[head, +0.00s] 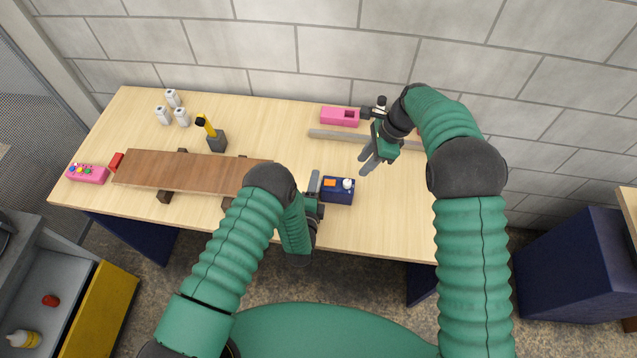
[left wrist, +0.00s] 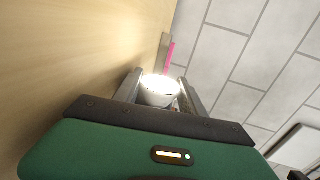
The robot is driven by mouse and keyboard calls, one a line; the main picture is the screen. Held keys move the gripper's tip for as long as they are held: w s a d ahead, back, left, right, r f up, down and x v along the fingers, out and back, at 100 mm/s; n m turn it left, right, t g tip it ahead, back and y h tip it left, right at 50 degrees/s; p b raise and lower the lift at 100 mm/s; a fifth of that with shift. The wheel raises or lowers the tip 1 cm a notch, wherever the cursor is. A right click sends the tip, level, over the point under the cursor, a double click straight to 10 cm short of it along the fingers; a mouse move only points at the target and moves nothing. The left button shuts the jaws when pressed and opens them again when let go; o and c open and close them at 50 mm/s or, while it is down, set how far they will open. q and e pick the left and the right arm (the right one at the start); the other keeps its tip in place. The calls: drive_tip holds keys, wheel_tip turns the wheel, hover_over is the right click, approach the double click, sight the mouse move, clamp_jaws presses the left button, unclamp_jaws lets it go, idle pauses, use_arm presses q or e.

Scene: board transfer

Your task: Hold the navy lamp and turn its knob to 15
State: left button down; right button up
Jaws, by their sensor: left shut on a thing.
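The navy lamp (head: 337,197) is a small dark blue box near the table's front edge, with an orange patch (head: 330,183) and a white round part (head: 348,184) on top. My left gripper (head: 317,187) is at the lamp's left side, shut on it. In the left wrist view, a brightly glowing white part of the lamp (left wrist: 159,88) shows between the fingers of my left gripper (left wrist: 160,85). My right gripper (head: 368,160) is above the table, behind and right of the lamp, open and empty. The knob's setting is too small to read.
A brown board (head: 190,172) lies on dark supports at left. A pink box (head: 340,117) and a grey bar (head: 340,135) lie at the back. White cylinders (head: 172,98), a dark holder with a yellow-handled tool (head: 216,142) and a pink tray (head: 88,176) stand left.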

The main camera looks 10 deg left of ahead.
sight(347, 182)
drive_tip(key=a+r+n+h, duration=0.3)
drive_tip(key=a+n+h, duration=0.1)
drive_tip(key=n, duration=1.6)
drive_tip(key=shift+n+t, duration=0.3)
drive_tip(key=shift+n, duration=0.1)
drive_tip(key=f, duration=1.2)
drive_tip(key=shift+s+f, duration=0.1)
drive_tip(key=shift+s, duration=0.2)
clamp_jaws()
